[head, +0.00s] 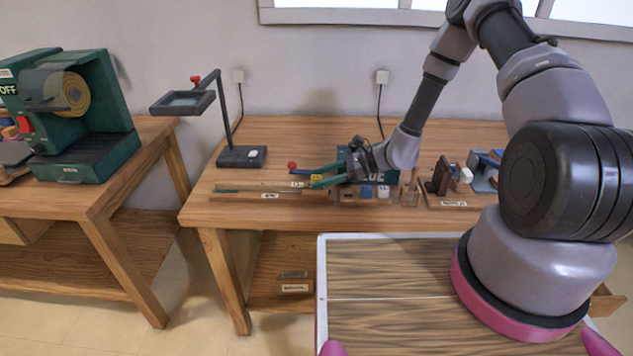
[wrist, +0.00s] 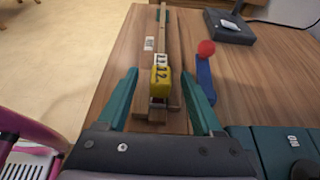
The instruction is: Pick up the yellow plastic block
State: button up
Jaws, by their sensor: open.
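The yellow block (wrist: 161,82) sits on a narrow wooden strip or tray (wrist: 160,119) on the workbench. In the wrist view it lies between the two green fingers of my gripper (wrist: 160,74), with space on both sides. In the head view my gripper (head: 314,177) is low over the front of the workbench, and only a small yellow patch of the block (head: 317,177) shows between the fingers. My gripper is open and holds nothing. Black-and-white labels with digits lie just beyond the block along the strip.
A red ball on a blue lever (wrist: 206,48) stands right of the fingers in the wrist view. A magnifier stand (head: 241,157) is at the bench's back left. A labelled tray (head: 453,204) of small parts lies to the right. A green machine (head: 88,155) stands on the left table.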

aim_at(307, 185)
jog(key=x, duration=0.4)
jog(key=shift+w+a+f, duration=0.1)
jog(key=shift+a+f, duration=0.1)
jog(key=shift+a, duration=0.15)
grip_shut()
jog(key=shift+r, duration=0.15)
